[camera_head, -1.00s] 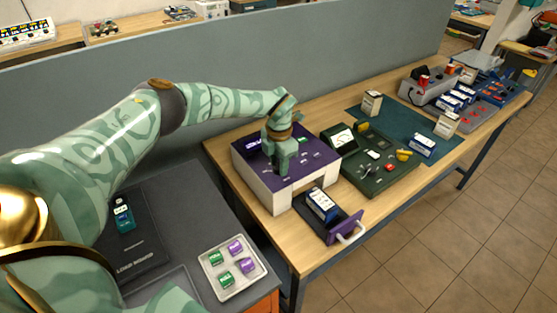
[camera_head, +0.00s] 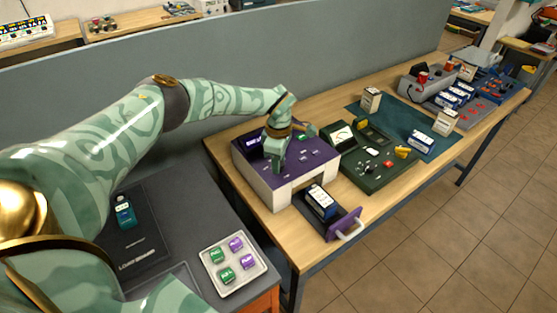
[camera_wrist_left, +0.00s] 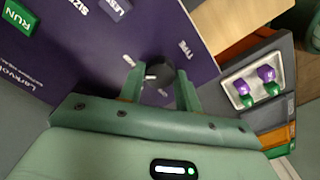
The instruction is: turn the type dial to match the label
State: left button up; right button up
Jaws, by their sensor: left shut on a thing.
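The purple-topped tester box (camera_head: 312,152) stands on the wooden bench. My left gripper (camera_head: 276,160) points down onto its top, near the front-left part. In the left wrist view the dark round type dial (camera_wrist_left: 157,73) lies between the two fingers of my left gripper (camera_wrist_left: 160,84), beside the printed word TYPE. The fingers are shut on the dial. A light pointer mark shows on its left side. A battery with a white and blue label (camera_head: 321,197) lies in the pulled-out drawer (camera_head: 340,224) at the front of the box. My right gripper is not in view.
A green panel with a meter (camera_head: 376,168) stands right of the box. A white tray (camera_head: 208,241) with green and purple blocks sits on the dark surface at front, near a teal battery (camera_head: 124,212). A grey partition (camera_head: 330,52) runs behind the bench.

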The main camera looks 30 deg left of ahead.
pick_arm(q)
jog(key=shift+w+r+m, duration=0.1)
jog(key=shift+m, duration=1.1)
jog(key=o, duration=1)
jog(key=shift+c, duration=0.2)
notch_tip(320, 180, up, 16)
jog(key=p, duration=0.1)
jog(key=shift+r+p, duration=0.15)
jog(key=shift+p, duration=0.15)
